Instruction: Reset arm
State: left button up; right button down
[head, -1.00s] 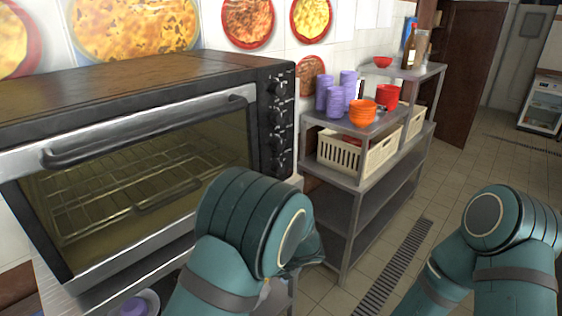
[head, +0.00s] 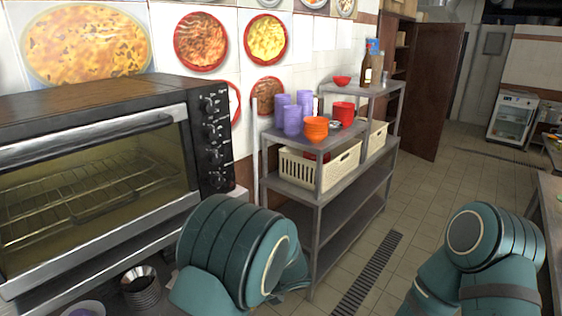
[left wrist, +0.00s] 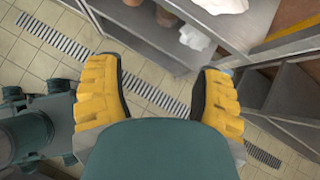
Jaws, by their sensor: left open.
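My left gripper (left wrist: 160,92) shows in the left wrist view with its two yellow fingers wide apart and nothing between them. Below it are the tiled floor and a drain grate, with metal shelving close by. In the head view, my left arm comes up at the bottom middle in front of the oven and shelf, and its gripper is out of sight. My right arm is at the lower right over the floor, and its gripper is also out of sight.
A large oven (head: 95,200) stands at the left. A metal shelf (head: 292,190) beside it holds purple cups (head: 292,119), orange bowls (head: 316,129) and a cream basket (head: 320,172). A table edge (head: 552,215) shows at the right. Open tiled floor (head: 425,195) lies between.

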pick_arm(q)
jog(key=s+f+n+g+h+b, duration=0.1)
jog(key=s+f+n+h+b, duration=0.6)
jog(key=s+f+n+h, duration=0.5)
jog(key=s+f+n, duration=0.7)
jog(key=f+n, duration=0.2)
jog(key=n, duration=0.2)
jog(key=shift+s+a, duration=0.3)
jog(key=shift+s, duration=0.05)
